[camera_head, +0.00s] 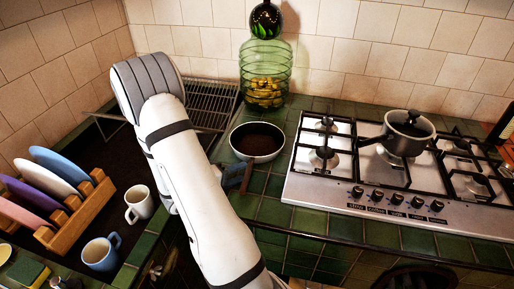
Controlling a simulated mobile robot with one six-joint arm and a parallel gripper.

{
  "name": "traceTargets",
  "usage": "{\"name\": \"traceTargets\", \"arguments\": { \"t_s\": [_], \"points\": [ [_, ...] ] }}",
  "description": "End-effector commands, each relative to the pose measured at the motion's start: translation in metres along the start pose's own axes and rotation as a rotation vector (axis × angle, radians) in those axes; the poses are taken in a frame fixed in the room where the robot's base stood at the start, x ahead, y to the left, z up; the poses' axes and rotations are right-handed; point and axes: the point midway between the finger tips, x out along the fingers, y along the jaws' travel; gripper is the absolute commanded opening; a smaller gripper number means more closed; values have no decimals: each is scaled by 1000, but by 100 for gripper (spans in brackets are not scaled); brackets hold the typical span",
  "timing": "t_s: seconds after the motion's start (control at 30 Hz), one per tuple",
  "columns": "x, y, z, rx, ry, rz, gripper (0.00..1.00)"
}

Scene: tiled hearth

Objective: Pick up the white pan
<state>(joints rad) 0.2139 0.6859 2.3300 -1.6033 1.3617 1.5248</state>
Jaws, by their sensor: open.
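The white pan (257,158) stands upright on the green tiled counter, left of the hob. It has a white outer wall and a dark inside, and it looks empty. My white arm rises from the bottom of the picture, left of the pan, and bends at the top left.
A gas hob (335,185) with a lidded pot (408,135) lies to the right. A green glass jar (265,75) stands behind the pan. A wire rack (212,103), a plate rack (75,215) and two mugs (139,205) (100,253) are to the left.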

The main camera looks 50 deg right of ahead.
Motion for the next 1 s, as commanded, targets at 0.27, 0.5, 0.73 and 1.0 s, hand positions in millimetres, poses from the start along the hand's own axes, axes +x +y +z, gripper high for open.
{"name": "traceTargets", "arguments": {
  "t_s": [0.27,0.5,0.73,1.0],
  "points": [
    [30,-2,0,-1,-2,-1,44],
    [30,-2,0,-1,0,-1,42],
    [30,-2,-1,-1,0,-1,23],
    [30,-2,-1,-1,1,-2,1]
  ]
}}
